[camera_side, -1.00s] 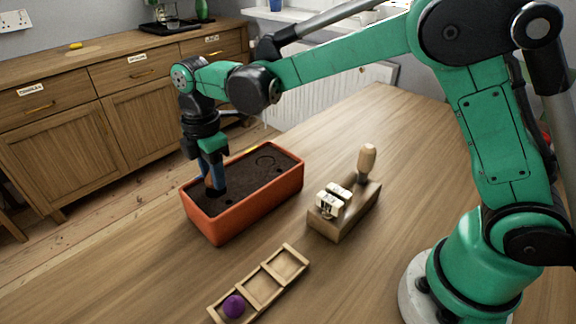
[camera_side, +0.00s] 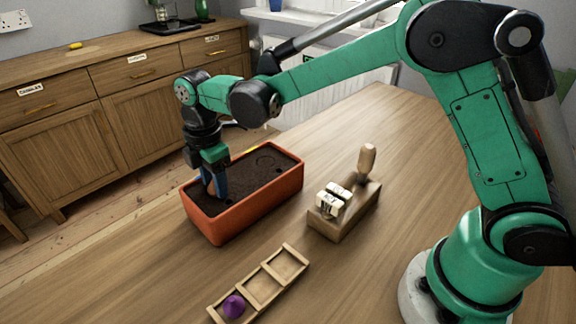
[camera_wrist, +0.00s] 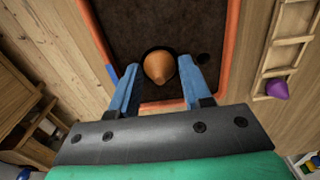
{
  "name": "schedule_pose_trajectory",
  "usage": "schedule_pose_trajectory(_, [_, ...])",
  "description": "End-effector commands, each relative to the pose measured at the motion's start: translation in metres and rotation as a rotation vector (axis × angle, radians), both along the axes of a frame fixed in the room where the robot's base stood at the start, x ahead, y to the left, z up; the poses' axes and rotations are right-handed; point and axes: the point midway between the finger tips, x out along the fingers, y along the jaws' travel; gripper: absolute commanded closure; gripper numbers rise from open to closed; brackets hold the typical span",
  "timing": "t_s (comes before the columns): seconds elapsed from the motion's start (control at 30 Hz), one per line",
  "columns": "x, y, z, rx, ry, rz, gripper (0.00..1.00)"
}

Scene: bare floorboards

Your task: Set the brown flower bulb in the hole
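The brown flower bulb (camera_wrist: 159,67) sits point-up at a dark round hole (camera_wrist: 147,52) in the soil, seen from above in the wrist view. How deep it sits cannot be told. My gripper (camera_wrist: 161,66) has its blue fingers on either side of the bulb, with a narrow gap showing at least on the right; it looks open. In the side view my gripper (camera_side: 214,190) is low over the near-left part of the terracotta planter (camera_side: 261,208), and the bulb is mostly hidden by the fingers.
A wooden tray (camera_side: 262,288) with compartments holds a purple bulb (camera_side: 234,305) in its nearest one. A wooden block (camera_side: 333,224) carries white tags and a dibber-like handle (camera_side: 367,160) right of the planter. Another small hole (camera_wrist: 203,58) shows in the soil.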

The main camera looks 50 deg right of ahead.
Motion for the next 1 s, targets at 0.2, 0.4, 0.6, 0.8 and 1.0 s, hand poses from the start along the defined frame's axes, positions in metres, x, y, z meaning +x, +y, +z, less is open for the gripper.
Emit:
schedule_pose_trajectory(0.2, [-0.001, 0.0, 0.0, 0.0, 0.003, 0.0, 0.27])
schedule_pose_trajectory(0.4, [-0.001, 0.0, 0.006, 0.0, 0.003, 0.0, 0.27])
schedule_pose_trajectory(0.6, [-0.001, 0.0, 0.024, 0.0, 0.003, 0.0, 0.27])
schedule_pose_trajectory(0.8, [-0.001, 0.0, 0.041, 0.0, 0.002, 0.0, 0.27])
schedule_pose_trajectory(1.0, [0.0, 0.0, 0.059, 0.0, 0.002, 0.0, 0.27])
